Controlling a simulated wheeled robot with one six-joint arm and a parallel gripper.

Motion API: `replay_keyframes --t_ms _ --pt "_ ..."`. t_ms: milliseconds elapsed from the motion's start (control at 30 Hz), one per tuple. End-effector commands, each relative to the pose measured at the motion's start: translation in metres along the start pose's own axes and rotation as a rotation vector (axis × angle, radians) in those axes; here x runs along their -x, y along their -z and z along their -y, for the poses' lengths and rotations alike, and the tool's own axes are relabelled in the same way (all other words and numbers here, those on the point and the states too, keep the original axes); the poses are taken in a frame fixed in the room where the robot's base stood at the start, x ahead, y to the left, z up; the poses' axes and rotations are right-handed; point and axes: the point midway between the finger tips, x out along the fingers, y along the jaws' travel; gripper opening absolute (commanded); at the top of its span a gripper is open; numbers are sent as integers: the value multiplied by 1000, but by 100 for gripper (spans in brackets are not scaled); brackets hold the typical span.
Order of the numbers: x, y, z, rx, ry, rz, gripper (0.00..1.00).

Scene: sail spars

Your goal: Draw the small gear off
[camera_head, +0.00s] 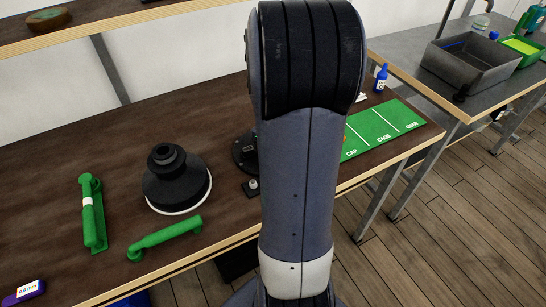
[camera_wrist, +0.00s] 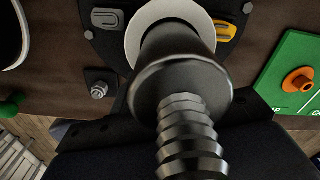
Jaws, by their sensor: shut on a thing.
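A dark metal spindle (camera_wrist: 178,50) fills the middle of the wrist view. It has a wide flange and a ribbed, stepped end (camera_wrist: 190,135) close to the camera. A white ring (camera_wrist: 134,38) surrounds its far part on a dark base plate. I cannot tell any gear teeth apart. In the head view my arm hides the gripper and most of the base (camera_head: 243,150).
A black drum (camera_head: 172,180) and two green handles (camera_head: 92,215) (camera_head: 165,238) lie left on the workbench. A green mat (camera_head: 385,127) with labelled fields is at right, with an orange part (camera_wrist: 298,80) on it. A yellow block (camera_wrist: 229,30) and a bolt (camera_wrist: 98,90) sit near the spindle.

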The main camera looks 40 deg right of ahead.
Motion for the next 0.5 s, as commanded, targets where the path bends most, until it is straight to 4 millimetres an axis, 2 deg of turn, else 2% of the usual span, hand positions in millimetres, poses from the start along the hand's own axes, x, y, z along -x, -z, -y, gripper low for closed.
replay_keyframes --t_ms 100,500 --pt "0 0 0 0 1 0 17" --pt "6 0 0 0 1 1 17"
